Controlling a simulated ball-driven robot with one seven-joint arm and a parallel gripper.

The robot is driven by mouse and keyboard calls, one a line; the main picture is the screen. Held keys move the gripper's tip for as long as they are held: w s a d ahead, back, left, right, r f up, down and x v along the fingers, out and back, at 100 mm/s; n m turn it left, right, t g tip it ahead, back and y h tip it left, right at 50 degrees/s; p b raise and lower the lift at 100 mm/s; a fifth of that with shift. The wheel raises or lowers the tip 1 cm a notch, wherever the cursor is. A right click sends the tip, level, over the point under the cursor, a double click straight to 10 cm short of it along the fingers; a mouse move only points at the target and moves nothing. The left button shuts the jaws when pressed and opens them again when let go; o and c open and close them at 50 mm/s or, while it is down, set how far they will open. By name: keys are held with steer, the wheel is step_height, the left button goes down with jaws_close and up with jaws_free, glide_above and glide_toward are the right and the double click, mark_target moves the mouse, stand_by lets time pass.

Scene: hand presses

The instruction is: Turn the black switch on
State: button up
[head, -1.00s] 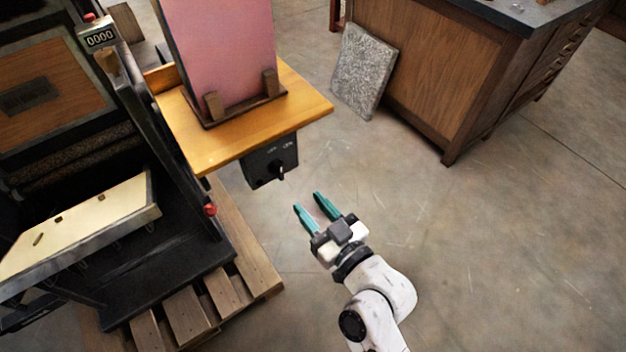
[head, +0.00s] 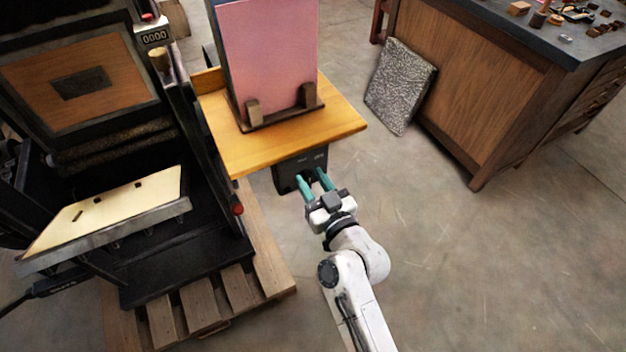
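The black switch box (head: 288,174) hangs under the front edge of a wooden shelf in the head view. Its knob is mostly hidden between my fingers, so I cannot tell which way it points. My gripper (head: 315,183) has two teal fingers, spread apart, with their tips at the face of the box, one on each side of where the knob sits. I cannot tell whether the fingers touch the knob.
The wooden shelf (head: 345,128) above the box holds a pink board (head: 270,60) in a stand. A black press with a cream platen (head: 110,212) stands at left on a pallet (head: 240,290). A wooden cabinet (head: 470,95) is at right. The floor between is clear.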

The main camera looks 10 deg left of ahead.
jaws_close()
stand_by(0.3)
